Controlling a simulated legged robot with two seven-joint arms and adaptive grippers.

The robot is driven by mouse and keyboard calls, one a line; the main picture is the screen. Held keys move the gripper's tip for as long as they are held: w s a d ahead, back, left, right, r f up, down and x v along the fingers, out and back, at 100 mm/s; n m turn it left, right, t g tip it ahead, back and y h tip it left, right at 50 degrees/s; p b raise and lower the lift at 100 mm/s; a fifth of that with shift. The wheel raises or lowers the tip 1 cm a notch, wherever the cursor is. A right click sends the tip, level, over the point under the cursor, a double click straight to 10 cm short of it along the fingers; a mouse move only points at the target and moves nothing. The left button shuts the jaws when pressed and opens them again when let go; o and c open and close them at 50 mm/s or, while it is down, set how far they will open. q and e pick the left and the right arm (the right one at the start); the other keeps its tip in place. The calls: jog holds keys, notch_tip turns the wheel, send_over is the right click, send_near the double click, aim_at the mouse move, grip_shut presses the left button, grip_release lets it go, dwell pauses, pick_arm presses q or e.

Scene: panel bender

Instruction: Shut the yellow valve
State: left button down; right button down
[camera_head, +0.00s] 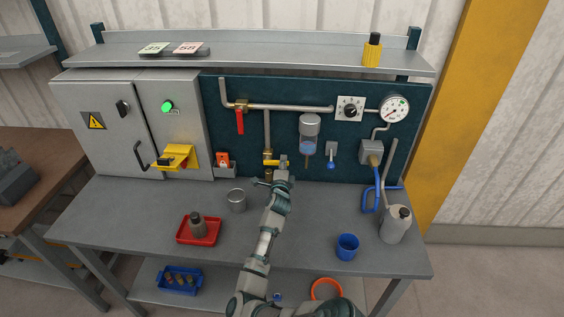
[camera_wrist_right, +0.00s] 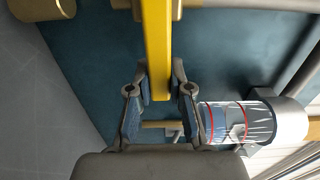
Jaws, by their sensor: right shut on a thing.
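The yellow valve (camera_head: 269,161) sits low on the vertical pipe on the dark teal panel. Its yellow lever points to the right, roughly level, across the pipe. My right gripper (camera_head: 283,164) is at the lever's right end. In the right wrist view the lever (camera_wrist_right: 157,45) runs between the two fingers of my right gripper (camera_wrist_right: 160,84), which are shut on it. The brass valve body is only partly visible at the top of that view. My left gripper is not in view.
A red-handled valve (camera_head: 240,121) hangs up and left of the yellow one. A clear filter bowl (camera_head: 308,135) is close on the right. A metal cup (camera_head: 236,200), red tray (camera_head: 199,231), blue cup (camera_head: 347,246) and grey jug (camera_head: 396,224) stand on the bench.

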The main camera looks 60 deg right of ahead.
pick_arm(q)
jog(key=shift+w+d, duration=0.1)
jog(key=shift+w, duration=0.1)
pick_arm(e)
jog(key=shift+s+d+m, duration=0.15)
jog(key=shift+m, duration=0.15)
jog(key=c, duration=1.2)
grip_release()
jog(key=shift+o, duration=0.8)
jog(key=shift+d+f, duration=0.25)
jog(key=shift+a+f, duration=0.1)
jog(key=shift+a, duration=0.25)
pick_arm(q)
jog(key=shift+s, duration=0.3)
pick_arm(e)
jog(key=v, duration=1.1)
jog(key=shift+s, duration=0.25)
